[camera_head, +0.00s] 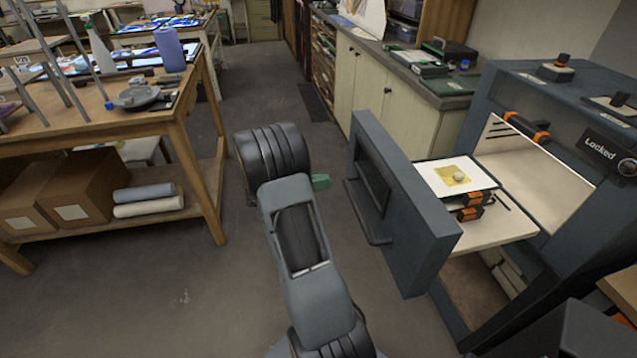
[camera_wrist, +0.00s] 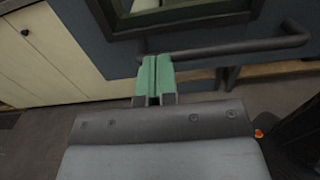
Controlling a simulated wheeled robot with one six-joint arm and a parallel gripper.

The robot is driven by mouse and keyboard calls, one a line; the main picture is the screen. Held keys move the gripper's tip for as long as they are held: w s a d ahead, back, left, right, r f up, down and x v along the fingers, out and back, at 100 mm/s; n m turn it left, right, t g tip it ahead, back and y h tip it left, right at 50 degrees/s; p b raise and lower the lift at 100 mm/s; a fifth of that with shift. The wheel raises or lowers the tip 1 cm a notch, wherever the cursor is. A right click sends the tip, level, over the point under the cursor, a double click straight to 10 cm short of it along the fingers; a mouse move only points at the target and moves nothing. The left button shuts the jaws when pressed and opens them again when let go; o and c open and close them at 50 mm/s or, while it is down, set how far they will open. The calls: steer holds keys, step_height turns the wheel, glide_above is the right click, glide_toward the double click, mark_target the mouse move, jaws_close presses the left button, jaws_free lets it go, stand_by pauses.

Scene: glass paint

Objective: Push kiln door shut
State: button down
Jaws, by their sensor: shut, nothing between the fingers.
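The kiln (camera_head: 497,95) stands at the right of the head view, dark blue-grey with a pale interior. Its thick door (camera_head: 420,240) stands out from the opening, with a pale shelf (camera_head: 510,228) between them. The door's outer face has a window and a dark bar handle (camera_head: 362,215); this handle also shows in the wrist view (camera_wrist: 235,45). My gripper (camera_head: 321,182) is left of the door, facing its outer side, with a visible gap in the head view. In the wrist view my green fingertips (camera_wrist: 155,80) are together and empty, overlapping the handle's left end; contact cannot be told.
On the shelf lies a white board (camera_head: 452,177) with a yellow piece, above orange-and-black blocks (camera_head: 470,212). A wooden workbench (camera_head: 150,118) stands left, and cabinets (camera_head: 385,95) stand behind the door. Floor left of my arm is clear.

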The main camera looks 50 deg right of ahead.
mark_target(365, 176)
steer(key=p+x, duration=0.1)
steer(key=x, duration=0.9)
